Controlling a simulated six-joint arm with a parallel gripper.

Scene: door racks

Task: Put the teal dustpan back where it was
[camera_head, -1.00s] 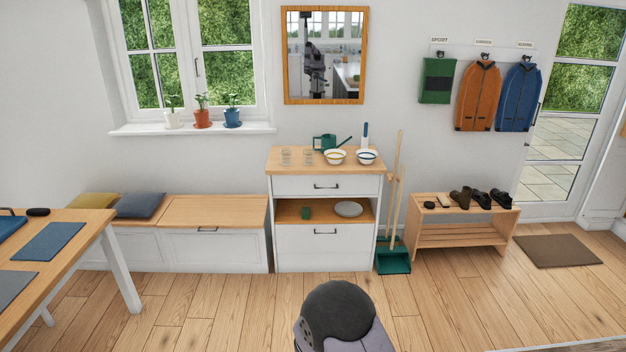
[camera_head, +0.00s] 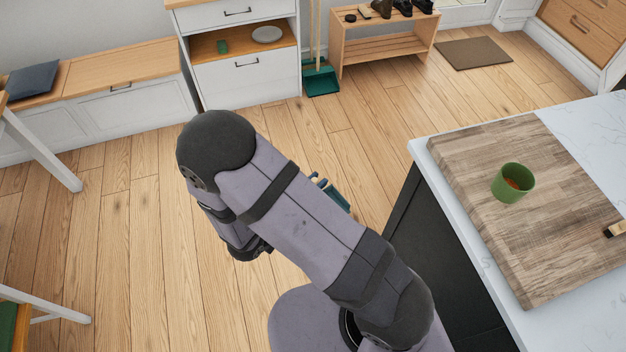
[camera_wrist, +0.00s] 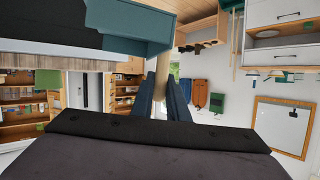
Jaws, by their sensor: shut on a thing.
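My gripper (camera_wrist: 163,92) is shut on the pale wooden handle of a teal dustpan (camera_wrist: 135,25) in the wrist view. The teal pan part lies beyond the fingertips, at the top of that picture. In the head view my arm hides most of the gripper. A small teal part of the held dustpan (camera_head: 336,194) shows past the arm, above the floor near the counter. Another teal pan (camera_head: 322,80) stands on the floor with long wooden handles, between the white cabinet and the shoe rack.
A counter (camera_head: 422,150) with a cutting board (camera_head: 480,210) and a green cup (camera_head: 513,182) is close on the right. The white cabinet (camera_head: 245,82), bench (camera_head: 130,100) and shoe rack (camera_head: 385,45) line the wall. Open wooden floor lies between.

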